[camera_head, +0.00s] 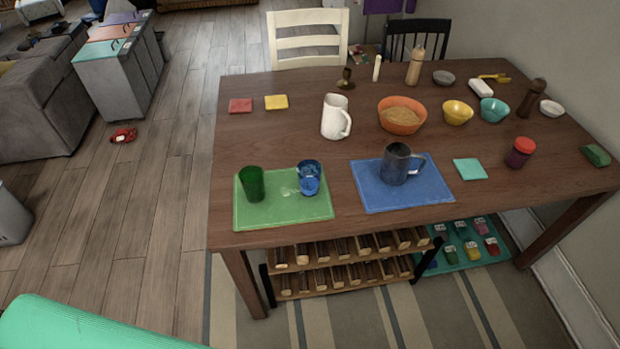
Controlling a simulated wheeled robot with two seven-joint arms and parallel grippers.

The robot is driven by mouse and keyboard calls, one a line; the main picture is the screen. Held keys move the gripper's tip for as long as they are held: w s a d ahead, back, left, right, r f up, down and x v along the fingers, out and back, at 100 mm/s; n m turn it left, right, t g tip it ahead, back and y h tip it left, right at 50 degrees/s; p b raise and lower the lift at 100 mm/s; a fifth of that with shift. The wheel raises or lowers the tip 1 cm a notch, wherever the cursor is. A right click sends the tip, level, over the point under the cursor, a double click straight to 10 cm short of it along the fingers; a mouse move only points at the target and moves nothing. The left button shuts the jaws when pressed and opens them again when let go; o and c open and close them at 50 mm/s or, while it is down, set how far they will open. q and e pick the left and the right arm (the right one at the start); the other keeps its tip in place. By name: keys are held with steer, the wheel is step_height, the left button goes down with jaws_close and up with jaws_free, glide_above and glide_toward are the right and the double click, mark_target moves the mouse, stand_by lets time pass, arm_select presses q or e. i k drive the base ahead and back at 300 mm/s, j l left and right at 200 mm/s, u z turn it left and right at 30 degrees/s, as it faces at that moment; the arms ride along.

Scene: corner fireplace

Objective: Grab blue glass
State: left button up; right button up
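The blue glass (309,179) stands upright near the right side of a green placemat (285,213) on the brown wooden table. A dark green glass (252,185) stands to its left on the same mat. A grey-blue mug (396,165) with its handle to the right stands to its right on a blue placemat (420,196). Neither of my grippers is in view, and nothing touches the blue glass.
The table (300,88) also holds a white pitcher (333,116), an orange bowl (400,126) and a red-lidded jar (520,153). A rack with several bottles or rolls (345,274) stands under the front edge. Wooden floor is open left of the table. A turquoise object (80,328) fills the lower left corner.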

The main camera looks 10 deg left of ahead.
mark_target(308, 186)
steer(key=j+z, duration=0.25)
steer(key=z, duration=0.25)
steer(key=j+z, duration=0.3)
steer(key=z, duration=0.2)
